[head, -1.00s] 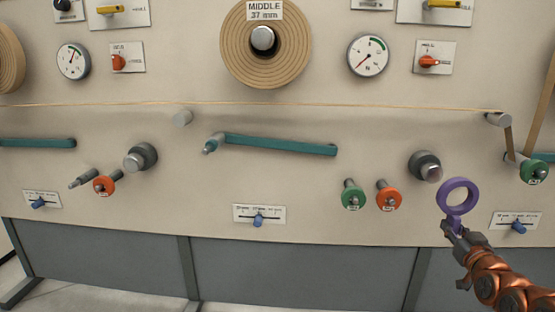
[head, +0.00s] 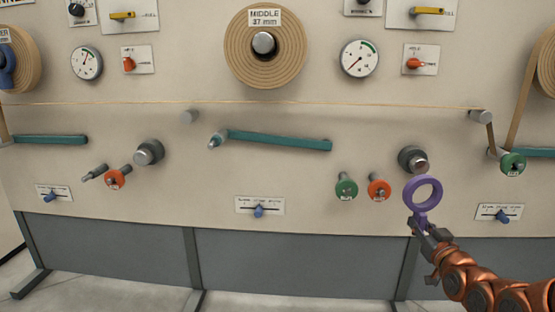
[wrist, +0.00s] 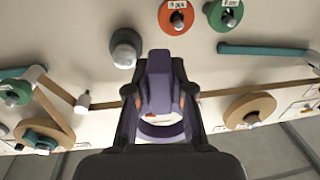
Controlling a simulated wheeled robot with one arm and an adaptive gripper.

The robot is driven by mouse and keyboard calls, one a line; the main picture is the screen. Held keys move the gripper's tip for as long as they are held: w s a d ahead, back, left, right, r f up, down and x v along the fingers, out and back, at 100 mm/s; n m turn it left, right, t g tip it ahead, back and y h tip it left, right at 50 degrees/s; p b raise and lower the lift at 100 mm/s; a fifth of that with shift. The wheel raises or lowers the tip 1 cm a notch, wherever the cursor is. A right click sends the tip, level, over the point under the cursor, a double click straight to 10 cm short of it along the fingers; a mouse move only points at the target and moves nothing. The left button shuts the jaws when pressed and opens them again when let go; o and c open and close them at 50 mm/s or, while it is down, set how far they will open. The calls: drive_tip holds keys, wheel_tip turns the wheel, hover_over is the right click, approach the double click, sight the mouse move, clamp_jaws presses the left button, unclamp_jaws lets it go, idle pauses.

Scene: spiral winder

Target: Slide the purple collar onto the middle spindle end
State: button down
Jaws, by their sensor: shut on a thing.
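The purple collar (head: 408,192) is a ring with a tab below it. My gripper (head: 424,228) is shut on the tab, and the ring stands above the fingers with its hole facing the view. In the head view it is at the lower right, in front of the panel and below a dark grey roller. In the wrist view the purple tab (wrist: 160,80) fills the jaws and the ring (wrist: 161,130) shows below. The middle spindle end (head: 264,42) is a bare grey stub in the brown roll marked MIDDLE 37 mm, up and left of the collar. The spindle end also shows in the wrist view (wrist: 251,118).
Between collar and spindle are a gauge (head: 360,58), a thin strand (head: 330,106) across the panel and a teal arm (head: 280,140). A green collar (head: 346,189) and an orange collar (head: 378,189) sit on pegs to the left. The dark grey roller (head: 412,158) protrudes close by.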

drive_tip(key=a+n+y+p, duration=0.25)
drive_tip(key=a+y, duration=0.25)
drive_tip(key=a, duration=1.5)
drive_tip(key=w+r+m+h+p, duration=0.1)
drive_tip(key=w+r+h+p, duration=0.1)
drive_tip(key=r+p, duration=1)
drive_tip(key=w+r+h+p, duration=0.1)
drive_tip(key=w+r+p, duration=0.4)
drive_tip(key=r+p, duration=0.8)
drive_tip(key=w+r+m+h+p, duration=0.1)
drive_tip(key=w+r+p, duration=0.3)
drive_tip(key=r+p, duration=0.8)
wheel_tip(320, 180, up, 4)
drive_tip(key=shift+w+r+m+h+p, duration=0.2)
drive_tip(key=shift+m+h+p, duration=0.15)
drive_tip(key=shift+h, duration=0.45)
